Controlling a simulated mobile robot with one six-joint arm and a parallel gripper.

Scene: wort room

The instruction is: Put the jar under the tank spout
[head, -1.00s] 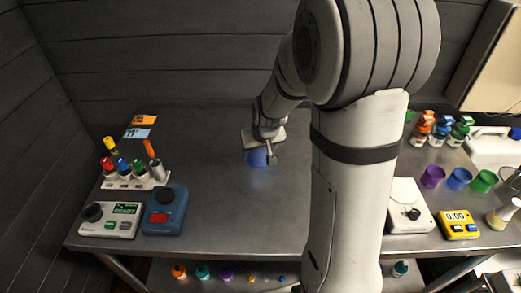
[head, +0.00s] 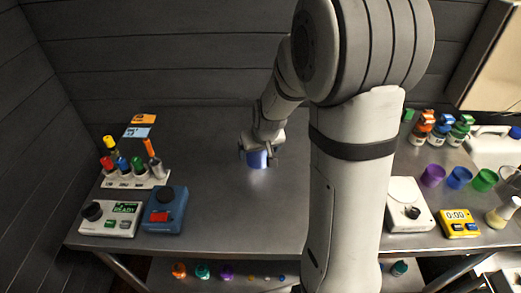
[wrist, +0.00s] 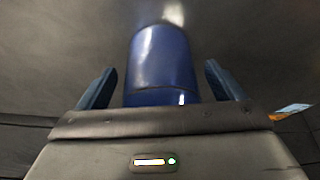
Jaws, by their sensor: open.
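A blue cylindrical jar (head: 258,160) stands on the metal bench, left of my arm, in the head view. My gripper (head: 257,155) is open, with one finger on each side of the jar. The wrist view shows gaps between the jar and both fingers of my gripper (wrist: 158,72). A white container with a blue cap (head: 492,147), possibly the tank, stands at the far right. I cannot make out a spout.
At left are a rack of coloured bottles (head: 135,182), a device with a green display (head: 110,219) and a blue device (head: 165,212). At right are a white device (head: 408,207), a yellow timer (head: 459,223) and purple, blue and green cups (head: 459,178). The bench around the jar is clear.

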